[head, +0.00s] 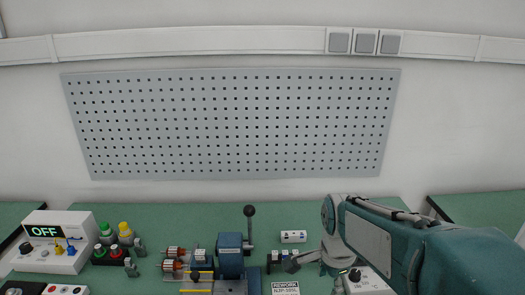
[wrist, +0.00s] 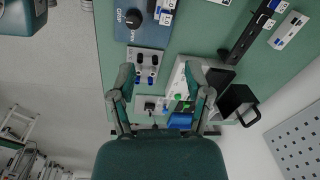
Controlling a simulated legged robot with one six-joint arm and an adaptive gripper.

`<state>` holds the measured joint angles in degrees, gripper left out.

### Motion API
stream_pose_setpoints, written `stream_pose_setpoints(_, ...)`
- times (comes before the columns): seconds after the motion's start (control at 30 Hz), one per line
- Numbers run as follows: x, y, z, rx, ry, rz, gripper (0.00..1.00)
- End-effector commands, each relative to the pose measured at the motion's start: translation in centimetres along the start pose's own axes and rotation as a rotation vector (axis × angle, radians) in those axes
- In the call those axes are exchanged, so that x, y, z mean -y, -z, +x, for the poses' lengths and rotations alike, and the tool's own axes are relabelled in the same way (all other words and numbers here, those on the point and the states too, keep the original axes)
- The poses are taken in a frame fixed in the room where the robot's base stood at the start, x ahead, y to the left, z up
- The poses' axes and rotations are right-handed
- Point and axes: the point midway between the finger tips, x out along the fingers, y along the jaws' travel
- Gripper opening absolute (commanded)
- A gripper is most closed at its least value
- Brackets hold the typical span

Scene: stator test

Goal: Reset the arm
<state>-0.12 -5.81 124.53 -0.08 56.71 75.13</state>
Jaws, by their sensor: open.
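My arm (head: 440,250) reaches in from the right side of the head view, over the right part of the green bench. My gripper (head: 300,264) hangs low near the bench's front middle, partly hidden behind my arm. In the wrist view, the two fingers of my gripper (wrist: 160,80) stand apart with nothing held between them. Below them in that view lies bench equipment, including a blue panel with a black knob (wrist: 134,18). I cannot tell the exact height of the fingers above it.
A white tester reading OFF (head: 55,240) stands at the left. Green and yellow buttons (head: 125,232), copper-wound stators (head: 174,264) and a blue lever press (head: 231,256) stand along the bench. A REWORK block (head: 285,287) is near the gripper. A pegboard (head: 235,120) hangs behind.

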Motion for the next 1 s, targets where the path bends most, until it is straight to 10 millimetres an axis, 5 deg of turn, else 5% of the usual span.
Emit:
stream_pose_setpoints(0.3,-5.8,-1.5,-5.1,-0.125,0.186,-0.661,0.64)
stream_pose_setpoints(0.6,-10.3,-2.7,-6.9,-0.312,0.267,-1.189,0.64)
stream_pose_setpoints(1.0,-11.0,-2.9,-7.0,-0.351,0.271,-1.289,0.64)
